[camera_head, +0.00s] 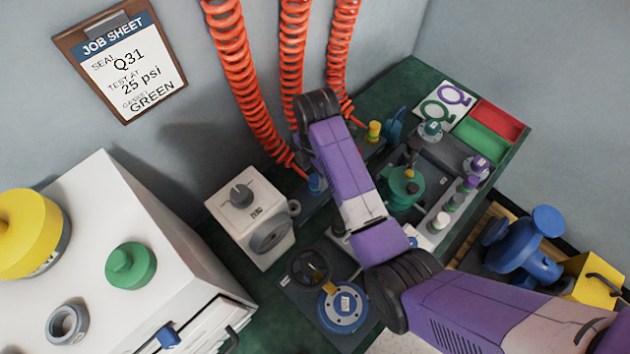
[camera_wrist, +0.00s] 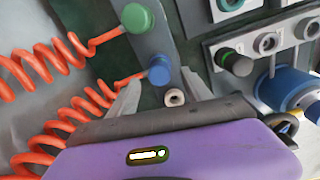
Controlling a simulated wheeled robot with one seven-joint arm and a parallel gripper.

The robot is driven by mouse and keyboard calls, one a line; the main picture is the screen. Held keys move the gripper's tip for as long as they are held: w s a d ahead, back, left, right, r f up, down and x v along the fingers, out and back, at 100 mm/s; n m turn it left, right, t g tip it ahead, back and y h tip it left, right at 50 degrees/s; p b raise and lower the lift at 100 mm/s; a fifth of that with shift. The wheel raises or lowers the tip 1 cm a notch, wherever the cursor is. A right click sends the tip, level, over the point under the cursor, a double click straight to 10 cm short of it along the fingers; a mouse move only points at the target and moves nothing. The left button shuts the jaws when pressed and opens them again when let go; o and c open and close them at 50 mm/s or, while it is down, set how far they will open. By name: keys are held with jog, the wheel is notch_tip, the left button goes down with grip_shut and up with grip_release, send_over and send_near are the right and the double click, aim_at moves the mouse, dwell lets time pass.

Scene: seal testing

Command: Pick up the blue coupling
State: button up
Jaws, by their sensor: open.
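The blue coupling (camera_wrist: 158,75) sits on a grey strip at the end of an orange coiled hose in the wrist view. It also shows in the head view (camera_head: 315,184), just left of my arm. My gripper (camera_wrist: 160,82) is open, with one pale finger on each side of the blue coupling in the picture. I cannot tell whether the fingers touch it or how far above it they are. In the head view my arm hides the gripper.
A green coupling (camera_wrist: 137,18) on another orange hose stands beyond the blue one on the same strip. A yellow coupling (camera_head: 374,131) is farther along. A white box with a knob (camera_head: 240,200) stands close left. A small pale ring (camera_wrist: 174,97) lies near the right finger.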

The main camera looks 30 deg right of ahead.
notch_tip(320, 180, down, 3)
jog(key=shift+d+f, duration=0.1)
jog(key=shift+f, duration=0.05)
grip_shut()
dwell(0.4)
notch_tip(320, 180, up, 12)
notch_tip(320, 180, up, 8)
jog(key=p, duration=0.9)
send_over(315, 178)
